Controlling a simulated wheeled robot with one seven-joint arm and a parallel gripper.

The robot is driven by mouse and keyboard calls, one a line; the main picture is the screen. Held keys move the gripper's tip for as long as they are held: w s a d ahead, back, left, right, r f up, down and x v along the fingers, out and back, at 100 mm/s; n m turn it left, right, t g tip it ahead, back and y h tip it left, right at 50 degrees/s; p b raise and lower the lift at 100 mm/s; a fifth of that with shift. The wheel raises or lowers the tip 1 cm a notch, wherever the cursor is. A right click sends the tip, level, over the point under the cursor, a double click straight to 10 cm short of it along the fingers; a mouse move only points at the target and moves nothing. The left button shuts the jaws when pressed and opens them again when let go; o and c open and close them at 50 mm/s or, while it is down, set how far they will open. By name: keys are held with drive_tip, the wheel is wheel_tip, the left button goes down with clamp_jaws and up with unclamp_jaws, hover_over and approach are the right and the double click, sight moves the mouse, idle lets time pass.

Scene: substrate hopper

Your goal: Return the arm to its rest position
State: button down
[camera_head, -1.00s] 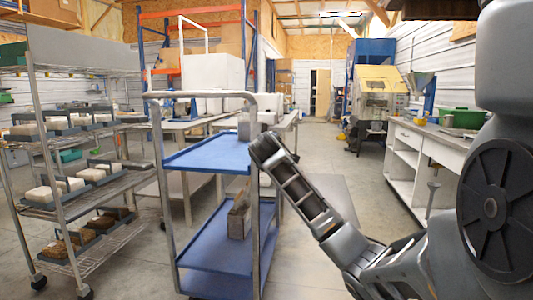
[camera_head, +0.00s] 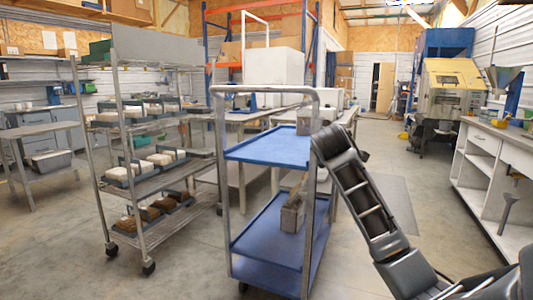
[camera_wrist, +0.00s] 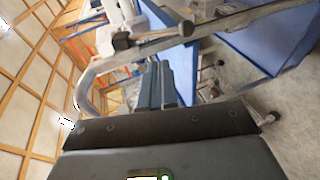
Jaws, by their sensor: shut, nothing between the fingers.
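My arm (camera_head: 375,215) reaches up from the lower right of the head view. Its upper end overlaps the right post of the blue cart (camera_head: 268,149) in the picture; I cannot tell whether they touch. My gripper (camera_wrist: 163,82) shows in the wrist view with its fingers together and nothing between them. The cart's metal handle and blue shelves lie beyond the fingers there, and the picture is strongly tilted. The fingers cannot be made out clearly in the head view.
The cart carries a grey block (camera_head: 304,122) on top and a metal box (camera_head: 292,216) on its lower shelf. A wire rack (camera_head: 150,184) with several filled trays stands left. A white workbench (camera_head: 490,180) stands right. Floor between cart and workbench is open.

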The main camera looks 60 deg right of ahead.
drive_tip(key=w+a+f+t+y, duration=0.25)
drive_tip(key=w+a+f, duration=0.35)
drive_tip(key=a, duration=0.4)
drive_tip(key=w+a+f+t+y, duration=0.1)
drive_tip(key=w+a+f+t, duration=0.35)
drive_tip(key=a+f, duration=0.35)
drive_tip(key=s+a+f+m+t+y, duration=0.15)
drive_tip(key=a+f, duration=0.25)
drive_tip(key=a, duration=0.8)
drive_tip(key=s+a+f+m+t+y, duration=0.1)
drive_tip(key=a+f+y, duration=0.3)
drive_tip(key=a, duration=0.8)
drive_tip(key=s+a+f+y, duration=0.1)
drive_tip(key=s+a+f, duration=0.1)
drive_tip(key=s+a, duration=0.55)
drive_tip(key=s+a+f+y, duration=0.1)
drive_tip(key=s+a+f, duration=0.1)
drive_tip(key=s+a, duration=0.55)
drive_tip(key=s+d+r+t+y, duration=0.1)
drive_tip(key=s+r+y, duration=0.3)
drive_tip(key=s, duration=1.1)
wheel_tip(320, 180, up, 15)
drive_tip(key=h+p, duration=0.1)
drive_tip(key=p, duration=1.2)
drive_tip(key=shift+w+p, duration=0.2)
drive_tip(key=shift+p, duration=0.15)
